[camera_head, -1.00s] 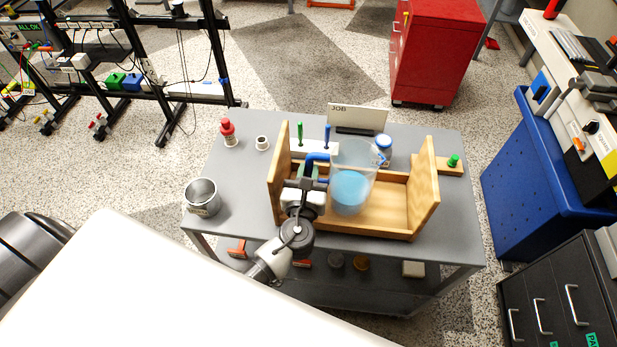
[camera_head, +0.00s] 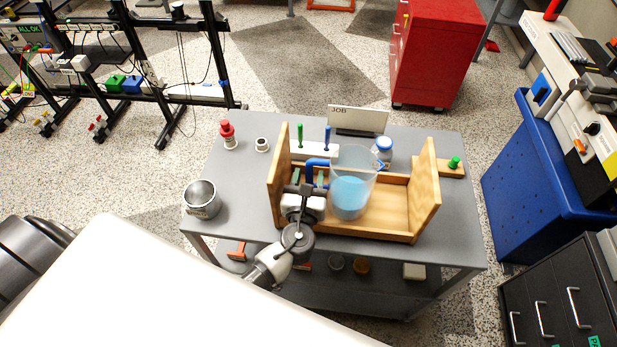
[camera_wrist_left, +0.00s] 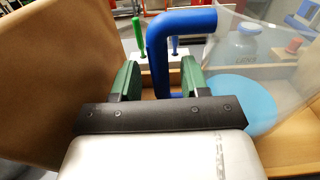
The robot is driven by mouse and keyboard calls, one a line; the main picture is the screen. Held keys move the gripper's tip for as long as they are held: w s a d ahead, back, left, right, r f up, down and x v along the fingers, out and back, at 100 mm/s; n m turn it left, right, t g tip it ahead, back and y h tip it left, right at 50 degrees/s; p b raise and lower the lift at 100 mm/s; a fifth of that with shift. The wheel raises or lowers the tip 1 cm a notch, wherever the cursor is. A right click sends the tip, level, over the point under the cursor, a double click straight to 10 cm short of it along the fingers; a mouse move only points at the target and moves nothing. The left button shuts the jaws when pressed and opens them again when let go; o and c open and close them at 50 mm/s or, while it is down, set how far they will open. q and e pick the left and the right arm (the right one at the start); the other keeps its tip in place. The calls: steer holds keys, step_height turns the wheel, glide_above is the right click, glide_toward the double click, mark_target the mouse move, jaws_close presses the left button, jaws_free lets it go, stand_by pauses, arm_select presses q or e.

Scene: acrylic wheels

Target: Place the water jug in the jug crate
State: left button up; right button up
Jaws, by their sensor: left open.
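The water jug (camera_head: 351,192) is clear with blue liquid and a blue handle (camera_head: 310,170). It stands upright inside the wooden jug crate (camera_head: 427,190), towards its left half. In the left wrist view the handle (camera_wrist_left: 158,50) rises between the green fingers of my left gripper (camera_wrist_left: 160,80), with the jug body (camera_wrist_left: 245,75) to the right. My left gripper (camera_head: 305,184) is open around or just in front of the handle; the fingers look apart from it. The jug's base is partly hidden by the crate's front wall. My right gripper is not in view.
The crate sits on a grey cart (camera_head: 240,180). A metal cup (camera_head: 202,198), a red-capped bottle (camera_head: 228,135), a white-bodied jar (camera_head: 384,150) and a sign (camera_head: 357,120) stand around it. The crate's tall end panels rise beside the jug and gripper.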

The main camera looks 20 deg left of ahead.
arm_select(q)
steer(key=b+v, duration=0.2)
steer(key=v, duration=1)
steer(key=shift+r+b, duration=0.25)
steer(key=shift+b, duration=0.1)
